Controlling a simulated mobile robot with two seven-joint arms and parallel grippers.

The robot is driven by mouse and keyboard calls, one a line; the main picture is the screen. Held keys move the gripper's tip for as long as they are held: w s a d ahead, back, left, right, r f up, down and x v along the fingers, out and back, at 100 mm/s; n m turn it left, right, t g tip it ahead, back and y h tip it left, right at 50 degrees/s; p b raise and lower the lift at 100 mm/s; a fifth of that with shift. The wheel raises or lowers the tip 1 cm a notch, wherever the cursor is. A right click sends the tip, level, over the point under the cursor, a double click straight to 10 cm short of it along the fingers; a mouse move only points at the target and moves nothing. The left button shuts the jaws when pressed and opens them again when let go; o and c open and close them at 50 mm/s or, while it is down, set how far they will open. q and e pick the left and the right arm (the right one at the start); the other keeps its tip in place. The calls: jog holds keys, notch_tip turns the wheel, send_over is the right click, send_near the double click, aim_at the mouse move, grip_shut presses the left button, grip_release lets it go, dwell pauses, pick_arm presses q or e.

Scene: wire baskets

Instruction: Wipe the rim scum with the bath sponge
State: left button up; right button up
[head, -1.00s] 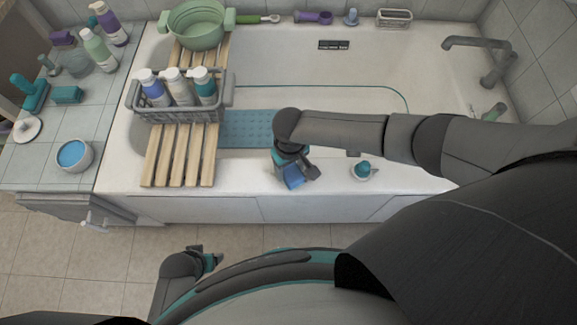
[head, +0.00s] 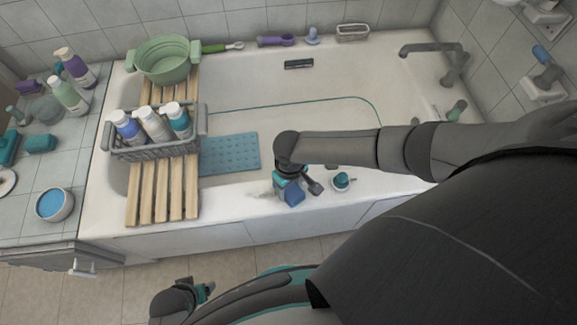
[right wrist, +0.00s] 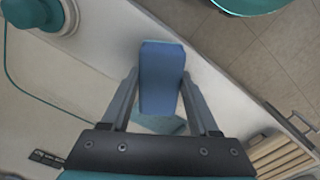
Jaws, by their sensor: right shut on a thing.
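The blue bath sponge (head: 292,194) is between the fingers of my right gripper (head: 290,188), at the tub's front rim (head: 232,206). In the right wrist view the sponge (right wrist: 161,78) sits between the two fingers of the gripper (right wrist: 160,85), over the white rim. I cannot tell whether it touches the rim. I cannot clearly make out any scum; the arm and sponge hide part of the rim. My left gripper (head: 203,292) is low in front of the tub, away from the rim, and its opening is unclear.
A small teal-topped item (head: 342,181) stands on the rim just right of the sponge. A wooden rack (head: 146,205) spans the tub at left, with a grey wire basket (head: 150,152) of bottles and a green tub (head: 164,60). A blue mat (head: 230,154) lies inside the bath.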

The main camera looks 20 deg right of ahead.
jog(key=shift+s+d+p, duration=0.25)
jog(key=shift+d, duration=0.55)
jog(key=shift+s+d+p, duration=0.2)
jog(key=shift+d+p, duration=0.1)
jog(key=shift+d, duration=0.45)
jog(key=shift+s+d+p, duration=0.25)
jog(key=shift+d, duration=0.55)
jog(key=shift+w+a, duration=0.25)
jog(key=shift+a, duration=0.55)
jog(key=shift+w+a, duration=0.2)
jog(key=shift+a, duration=0.6)
jog(key=shift+w+a, duration=0.25)
jog(key=shift+a, duration=0.55)
jog(key=shift+w+a+b, duration=0.15)
jog(key=shift+w+a, duration=0.05)
jog(key=shift+a, duration=0.6)
jog(key=shift+w+a+b, duration=0.1)
jog(key=shift+w+a, duration=0.15)
jog(key=shift+a, duration=0.55)
jog(key=shift+w+a+b, duration=0.15)
jog(key=shift+w+a, duration=0.05)
jog(key=shift+a, duration=0.6)
